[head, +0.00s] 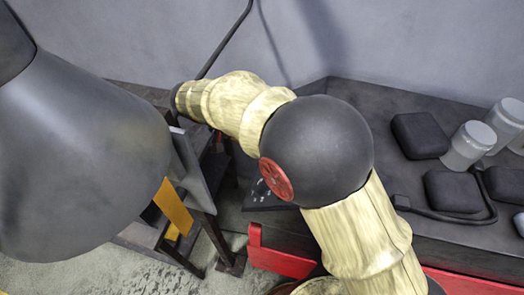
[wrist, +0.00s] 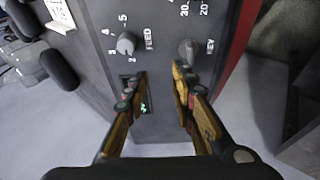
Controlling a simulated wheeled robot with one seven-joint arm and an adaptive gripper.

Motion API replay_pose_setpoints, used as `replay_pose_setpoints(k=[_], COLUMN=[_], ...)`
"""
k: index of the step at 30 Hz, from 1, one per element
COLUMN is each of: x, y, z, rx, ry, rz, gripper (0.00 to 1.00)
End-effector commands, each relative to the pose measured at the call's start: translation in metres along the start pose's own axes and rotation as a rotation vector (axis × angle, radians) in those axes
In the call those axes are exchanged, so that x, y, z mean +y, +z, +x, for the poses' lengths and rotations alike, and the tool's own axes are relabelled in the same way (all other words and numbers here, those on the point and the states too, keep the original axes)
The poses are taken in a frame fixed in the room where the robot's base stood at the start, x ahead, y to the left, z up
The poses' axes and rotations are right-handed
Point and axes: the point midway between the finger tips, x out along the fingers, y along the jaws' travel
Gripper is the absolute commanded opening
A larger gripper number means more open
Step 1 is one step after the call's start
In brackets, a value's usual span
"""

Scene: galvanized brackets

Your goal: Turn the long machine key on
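The grey machine panel (wrist: 150,15) fills the middle of the wrist view. A grey knob (wrist: 188,50) sits beside the label KEY; its lower part is close to my right fingertip and partly covered by it. A round FEED knob (wrist: 127,43) with a number scale is to its left. My gripper (wrist: 159,74) is open, with its two yellow-and-black fingers apart and bare panel showing between them. The right finger is just below the KEY knob; I cannot tell whether they touch. In the head view my arm hides the gripper and the key.
A small green display (wrist: 144,107) shows beside my left finger. A red edge (wrist: 240,45) borders the panel on the right. In the head view, a dark bench (head: 385,110) holds black blocks (head: 419,135) and clear jars (head: 468,145). Dark frame legs (head: 222,245) stand at lower left.

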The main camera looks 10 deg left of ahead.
Motion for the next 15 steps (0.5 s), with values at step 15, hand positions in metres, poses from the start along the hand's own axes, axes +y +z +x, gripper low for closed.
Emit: replay_pose_setpoints(k=[15], x=[0.0098], y=[-0.0036], z=[-0.0117], rx=[0.0], ry=[0.0], rz=[0.0], gripper=[0.29])
